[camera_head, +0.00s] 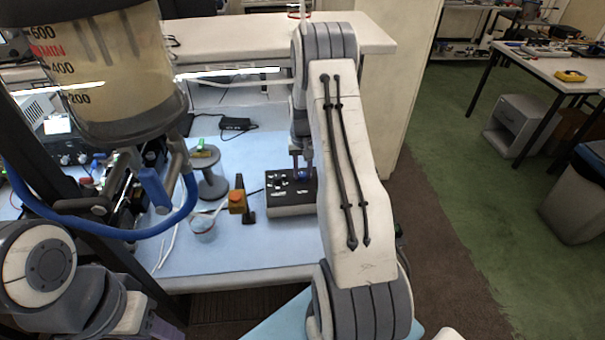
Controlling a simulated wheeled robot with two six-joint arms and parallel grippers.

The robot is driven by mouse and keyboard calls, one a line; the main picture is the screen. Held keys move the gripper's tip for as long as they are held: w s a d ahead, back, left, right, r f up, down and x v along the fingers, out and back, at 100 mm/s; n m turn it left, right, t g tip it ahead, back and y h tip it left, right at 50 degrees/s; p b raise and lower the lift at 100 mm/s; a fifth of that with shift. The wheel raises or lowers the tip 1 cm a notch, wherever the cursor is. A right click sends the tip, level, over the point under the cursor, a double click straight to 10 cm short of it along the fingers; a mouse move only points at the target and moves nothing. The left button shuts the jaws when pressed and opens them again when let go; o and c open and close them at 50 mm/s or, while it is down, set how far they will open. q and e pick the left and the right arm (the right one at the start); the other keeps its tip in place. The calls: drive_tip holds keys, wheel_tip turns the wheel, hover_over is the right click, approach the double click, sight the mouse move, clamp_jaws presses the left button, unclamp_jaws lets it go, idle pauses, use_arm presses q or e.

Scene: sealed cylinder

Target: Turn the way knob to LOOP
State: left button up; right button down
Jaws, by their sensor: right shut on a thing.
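A dark control box (291,208) with a black top and white markings stands on the light blue bench top. A small blue knob (303,174) sits at the back right of its top. My right gripper (302,167) reaches straight down onto the box, its fingers shut on the blue knob. My right arm covers the box's right end, and the markings are too small to read, so I cannot tell which way the knob points. My left arm shows at the lower left; its gripper is out of view.
A clear cylinder (115,75) with yellowish liquid and a blue hose (110,232) fill the left foreground. An orange-topped item (237,202), a grey spool-like stand (210,178) and a small cup (202,226) stand left of the box. The bench's front middle is clear.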

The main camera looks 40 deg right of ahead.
sight(302, 175)
drive_tip(key=shift+m, duration=0.7)
drive_tip(key=c, duration=0.6)
unclamp_jaws()
wheel_tip(302, 175, up, 11)
drive_tip(key=b, duration=0.3)
drive_tip(key=shift+f, duration=0.2)
drive_tip(key=shift+a+f, duration=0.1)
